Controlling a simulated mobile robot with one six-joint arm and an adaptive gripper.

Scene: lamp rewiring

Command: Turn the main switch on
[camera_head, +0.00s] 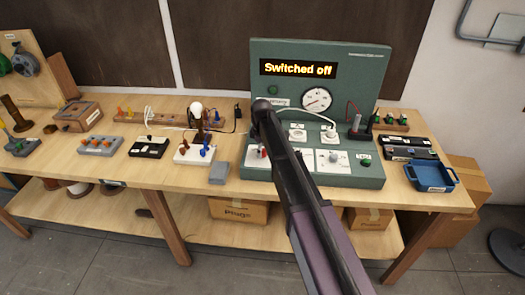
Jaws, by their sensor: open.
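A green test panel (376,62) stands at the back of the bench, with a lit display (298,68) reading "Switched off". Its sloped base carries a white plate with a grey knob (332,157), a green button (365,162) and, left of my arm, a partly hidden red control (262,153). I cannot tell which control is the main switch; the labels are too small to read. My dark arm crosses in front of the panel and covers part of its left side. My gripper's fingers do not show; they may be hidden behind the arm.
A round dial (316,100) and a white plug with a cable (330,132) are on the panel. A blue tray (432,178) sits at the right. A bulb on a stand (197,112) and a grey block (219,173) are left of the panel. Bare bench shows along the front.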

